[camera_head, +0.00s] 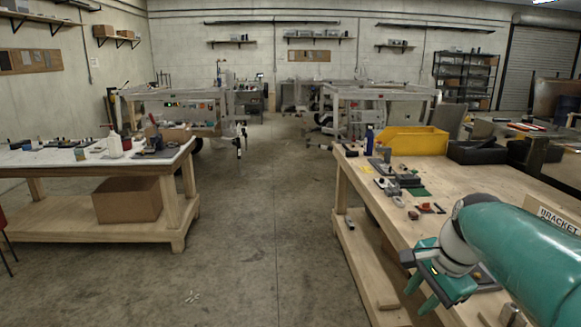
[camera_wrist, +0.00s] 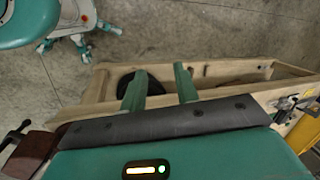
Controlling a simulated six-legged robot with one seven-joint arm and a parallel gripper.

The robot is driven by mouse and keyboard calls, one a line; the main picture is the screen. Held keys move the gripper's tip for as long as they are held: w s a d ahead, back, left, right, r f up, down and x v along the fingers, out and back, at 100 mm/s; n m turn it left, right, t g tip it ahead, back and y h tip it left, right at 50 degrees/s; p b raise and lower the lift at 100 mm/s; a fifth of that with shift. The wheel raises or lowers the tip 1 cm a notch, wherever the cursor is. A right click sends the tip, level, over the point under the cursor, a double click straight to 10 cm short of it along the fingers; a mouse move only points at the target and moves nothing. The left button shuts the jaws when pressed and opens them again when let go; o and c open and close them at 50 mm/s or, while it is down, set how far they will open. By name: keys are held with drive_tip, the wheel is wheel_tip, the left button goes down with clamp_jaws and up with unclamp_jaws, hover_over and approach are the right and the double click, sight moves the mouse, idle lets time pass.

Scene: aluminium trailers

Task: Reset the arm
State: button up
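My teal arm (camera_head: 520,250) reaches in from the right side of the head view, over the right workbench (camera_head: 440,185). My gripper (camera_head: 419,295) points down at the bench's aisle-side edge. In the wrist view my gripper's two teal fingers (camera_wrist: 160,84) stand apart with nothing between them. The wrist view looks past them at the bench's wooden frame (camera_wrist: 225,82) and the concrete floor (camera_wrist: 190,35).
The right bench carries a yellow bin (camera_head: 415,141), dark bins (camera_head: 477,152) and several small parts. A label reading BRACKET is at the right edge. A left workbench (camera_head: 55,158) holds bottles and tools, with a cardboard box (camera_head: 127,200) below.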

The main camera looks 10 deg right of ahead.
drive_tip(key=s+a+f+n+t, duration=0.1)
drive_tip(key=s+a+n, duration=0.2)
drive_tip(key=a+n, duration=0.5)
drive_tip(key=s+a+f+n+t+h, duration=0.1)
drive_tip(key=s+a+n, duration=0.3)
drive_tip(key=a+n, duration=0.4)
drive_tip(key=shift+s+a+f+n, duration=0.2)
drive_tip(key=shift+a+f+n, duration=0.1)
drive_tip(key=shift+a, duration=1.45)
